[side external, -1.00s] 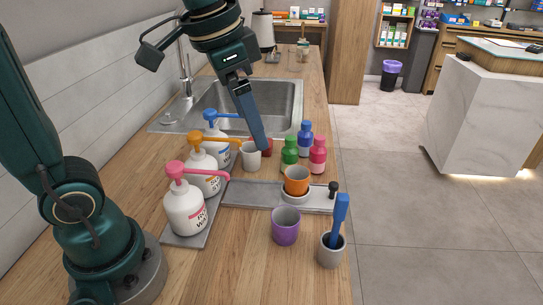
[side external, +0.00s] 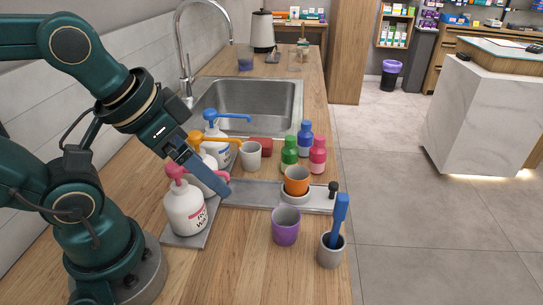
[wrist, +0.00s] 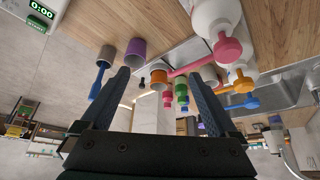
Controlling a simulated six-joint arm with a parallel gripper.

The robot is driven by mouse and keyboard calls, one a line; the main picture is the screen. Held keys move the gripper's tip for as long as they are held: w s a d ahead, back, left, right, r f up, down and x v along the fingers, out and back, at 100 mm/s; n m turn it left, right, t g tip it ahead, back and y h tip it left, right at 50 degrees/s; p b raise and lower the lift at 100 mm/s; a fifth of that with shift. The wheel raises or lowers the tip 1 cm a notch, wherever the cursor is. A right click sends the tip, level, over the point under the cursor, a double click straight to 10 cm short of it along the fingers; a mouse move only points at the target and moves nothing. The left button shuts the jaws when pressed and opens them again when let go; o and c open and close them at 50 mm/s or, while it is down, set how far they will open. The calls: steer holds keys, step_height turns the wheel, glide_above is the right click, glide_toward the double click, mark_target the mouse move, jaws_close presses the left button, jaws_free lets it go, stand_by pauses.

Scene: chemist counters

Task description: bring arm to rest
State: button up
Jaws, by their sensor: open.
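My gripper (side external: 222,190) is open and empty, with its blue-grey fingers angled down to the right. In the side view it overlaps the pink-pump bottle (side external: 185,210) and the orange-pump bottle (side external: 206,160); I cannot tell whether it touches them. In the wrist view the two fingers of my gripper (wrist: 162,88) stand well apart with nothing held between them. An orange cup (side external: 297,180) sits on a round base on the grey tray (side external: 255,195), to the right of my gripper.
A blue-pump bottle (side external: 214,125), white cup (side external: 250,155), red block (side external: 265,146) and small green (side external: 289,152), blue and pink bottles stand behind. A purple cup (side external: 286,226) and grey cup (side external: 331,251) holding a blue tool stand in front. The sink (side external: 250,100) lies behind.

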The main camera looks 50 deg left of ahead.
steer(key=shift+w+r+m+g, duration=1.4)
steer(key=shift+w+r+m, duration=1)
steer(key=shift+w, duration=3.1)
steer(key=w+f+m+g, duration=0.2)
steer(key=w+f+m, duration=0.2)
steer(key=w, duration=0.5)
steer(key=shift+a+f+g, duration=0.2)
steer(key=shift+a+g, duration=0.1)
steer(key=shift+g, duration=0.1)
steer(key=shift+s+r, duration=0.15)
